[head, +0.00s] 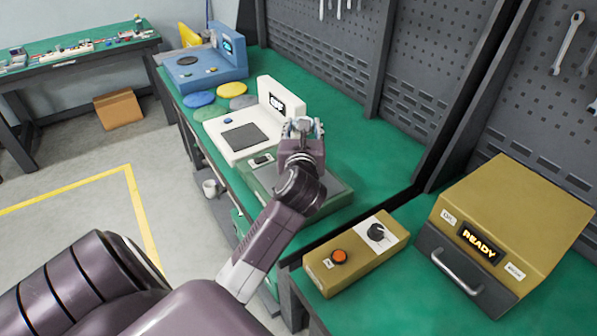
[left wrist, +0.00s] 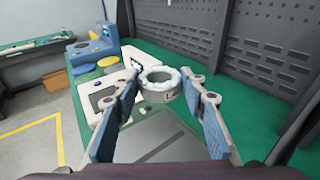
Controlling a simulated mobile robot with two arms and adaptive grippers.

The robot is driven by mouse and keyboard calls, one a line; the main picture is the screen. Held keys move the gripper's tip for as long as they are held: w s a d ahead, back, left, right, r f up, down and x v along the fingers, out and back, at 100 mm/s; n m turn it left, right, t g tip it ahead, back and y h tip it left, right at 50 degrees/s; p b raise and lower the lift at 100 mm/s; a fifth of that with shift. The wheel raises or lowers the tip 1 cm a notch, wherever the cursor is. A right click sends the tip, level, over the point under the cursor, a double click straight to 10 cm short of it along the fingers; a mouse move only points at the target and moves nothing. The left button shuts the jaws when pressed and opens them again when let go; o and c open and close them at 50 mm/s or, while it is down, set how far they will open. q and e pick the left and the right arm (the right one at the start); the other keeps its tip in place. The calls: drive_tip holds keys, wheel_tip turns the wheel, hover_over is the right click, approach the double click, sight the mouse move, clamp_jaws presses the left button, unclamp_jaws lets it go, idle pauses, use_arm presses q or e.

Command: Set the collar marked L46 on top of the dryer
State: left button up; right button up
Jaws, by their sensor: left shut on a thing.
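My left gripper (head: 303,124) is shut on a pale ring-shaped collar (left wrist: 161,76) and holds it above the bench. The collar sits between the fingertips in the left wrist view, its hole facing up. A dark mark starting with L shows on its near side, but I cannot read the rest. In the head view it is small and partly hidden by the fingers. An ochre box (head: 520,205) with a lit READY display and a front handle stands at the right; its small labels are too small to read surely, so I cannot confirm it is the dryer. My right gripper is not in view.
A white device (head: 240,135) with a dark plate, a grey-green case (head: 325,195), a blue device (head: 205,68) and coloured discs (head: 199,99) stand on the green bench. An ochre control box (head: 352,255) with an orange button lies before the READY box. A pegboard wall rises behind.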

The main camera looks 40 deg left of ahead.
use_arm(q)
wheel_tip(320, 180, down, 14)
drive_tip(key=shift+f+b, duration=0.15)
drive_tip(key=shift+b, duration=0.6)
drive_tip(key=shift+f+b, duration=0.45)
drive_tip(key=shift+f, duration=2.15)
drive_tip(key=shift+f, duration=0.1)
drive_tip(key=o, duration=1.4)
drive_tip(key=b+v, duration=0.1)
drive_tip(key=v, duration=1.1)
